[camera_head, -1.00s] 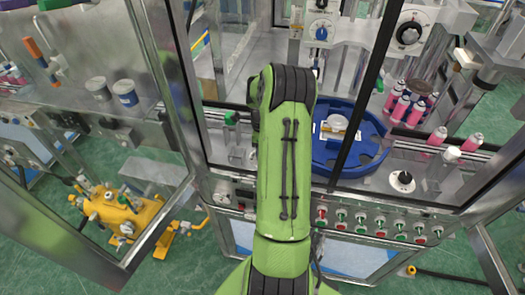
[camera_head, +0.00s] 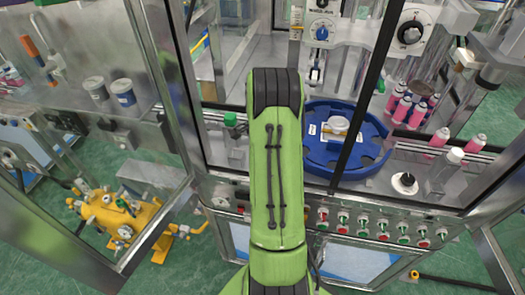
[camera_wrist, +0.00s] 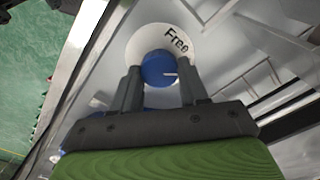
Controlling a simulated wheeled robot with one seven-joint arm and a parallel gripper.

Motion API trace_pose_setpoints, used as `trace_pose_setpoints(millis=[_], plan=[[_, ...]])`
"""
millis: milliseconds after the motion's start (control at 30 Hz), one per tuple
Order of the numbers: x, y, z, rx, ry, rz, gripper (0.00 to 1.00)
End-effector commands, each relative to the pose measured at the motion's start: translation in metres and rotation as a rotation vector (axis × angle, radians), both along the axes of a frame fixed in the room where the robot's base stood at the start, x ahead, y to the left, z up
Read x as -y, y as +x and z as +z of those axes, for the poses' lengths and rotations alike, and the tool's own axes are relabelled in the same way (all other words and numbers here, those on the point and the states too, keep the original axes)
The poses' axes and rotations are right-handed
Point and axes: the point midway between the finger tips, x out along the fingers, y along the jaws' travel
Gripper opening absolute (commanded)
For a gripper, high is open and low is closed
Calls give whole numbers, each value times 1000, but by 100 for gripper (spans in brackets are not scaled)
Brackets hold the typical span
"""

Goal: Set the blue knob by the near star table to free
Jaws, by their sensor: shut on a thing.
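The blue knob (camera_wrist: 157,65) shows in the wrist view, on a round white dial (camera_wrist: 138,38) marked "Free". A pale pointer line on the knob points right, below the word. My gripper (camera_wrist: 160,79) has one finger on each side of the knob and is shut on it. In the head view my arm hides my gripper and this knob. The blue star table (camera_head: 316,153) is a notched disc just right of my arm.
Another blue knob (camera_head: 321,33) sits on a white dial at the back. Pink bottles (camera_head: 401,107) stand right of the star table. A metal frame post (camera_head: 170,90) is left of my arm. A button row (camera_head: 362,227) runs along the front.

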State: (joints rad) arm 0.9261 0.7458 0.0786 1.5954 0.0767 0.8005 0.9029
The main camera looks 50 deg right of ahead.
Motion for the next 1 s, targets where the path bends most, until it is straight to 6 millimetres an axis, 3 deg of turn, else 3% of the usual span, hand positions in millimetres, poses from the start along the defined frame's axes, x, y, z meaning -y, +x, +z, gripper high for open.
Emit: trace_pose_setpoints(millis=[333,800,833,1000], plan=[[0,1,0,2,-1,107,13],[0,1,1,2,-1,120,13],[0,1,1,2,-1,120,47],[0,1,0,1,0,118,69]])
